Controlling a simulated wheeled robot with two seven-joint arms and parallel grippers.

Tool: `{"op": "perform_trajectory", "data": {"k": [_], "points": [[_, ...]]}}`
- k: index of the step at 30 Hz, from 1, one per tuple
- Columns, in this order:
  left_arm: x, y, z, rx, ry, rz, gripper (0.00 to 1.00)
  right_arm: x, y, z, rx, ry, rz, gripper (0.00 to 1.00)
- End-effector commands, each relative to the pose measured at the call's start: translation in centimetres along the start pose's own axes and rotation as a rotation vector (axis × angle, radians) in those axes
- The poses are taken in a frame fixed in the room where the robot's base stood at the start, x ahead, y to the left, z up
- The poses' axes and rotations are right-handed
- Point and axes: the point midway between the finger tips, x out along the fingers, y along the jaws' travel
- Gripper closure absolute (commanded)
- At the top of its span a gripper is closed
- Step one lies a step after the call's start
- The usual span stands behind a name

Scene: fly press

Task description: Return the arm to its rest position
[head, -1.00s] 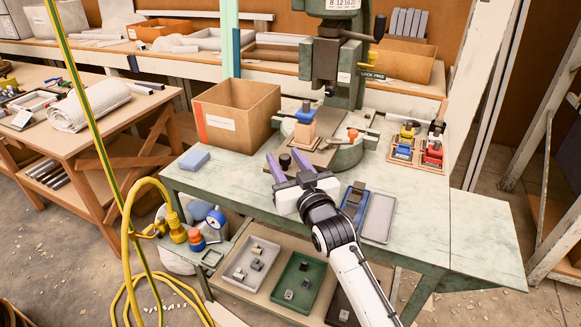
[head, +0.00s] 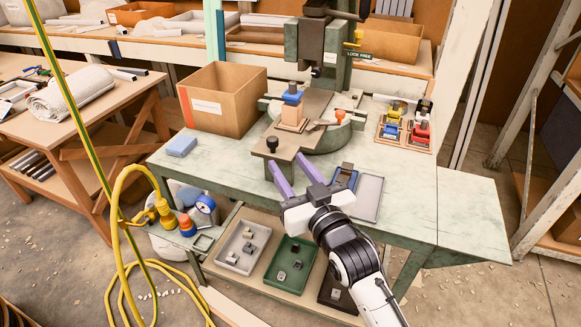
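My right gripper (head: 291,175) is over the front part of the green press bench (head: 225,165), with its two purple fingers spread apart and nothing between them. It points toward the fly press (head: 325,68). The fingertips are just in front of a dark flat plate with a black knob (head: 272,143). A small orange knob (head: 340,114) stands on the press base. My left gripper is not in view.
A cardboard box (head: 222,100) stands left of the press and a blue sponge (head: 181,146) lies near the bench's left edge. A grey tray (head: 369,196) lies right of the gripper. Small parts in red, blue and yellow (head: 404,125) stand at right. The bench's right end is clear.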

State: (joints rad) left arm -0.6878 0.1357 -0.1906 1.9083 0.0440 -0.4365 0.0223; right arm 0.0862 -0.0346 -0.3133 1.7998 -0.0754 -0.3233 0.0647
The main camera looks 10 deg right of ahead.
Motion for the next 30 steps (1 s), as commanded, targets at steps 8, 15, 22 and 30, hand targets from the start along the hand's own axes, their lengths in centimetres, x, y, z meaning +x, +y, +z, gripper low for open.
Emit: {"op": "perform_trajectory", "data": {"k": [8, 15, 22, 30], "points": [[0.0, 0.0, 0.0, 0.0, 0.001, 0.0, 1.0, -0.6, 0.3, 1.0, 0.003, -0.035, 0.008, 0.6], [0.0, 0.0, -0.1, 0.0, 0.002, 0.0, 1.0, -9.8, 3.3, 10.3, 0.026, -0.43, 0.076, 0.6], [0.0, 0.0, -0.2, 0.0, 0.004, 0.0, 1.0, -22.0, 4.8, 16.6, 0.041, -0.832, 0.115, 0.6], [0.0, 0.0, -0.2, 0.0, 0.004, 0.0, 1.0, -31.4, 5.0, 18.5, 0.048, -1.1, 0.126, 0.6]]}}
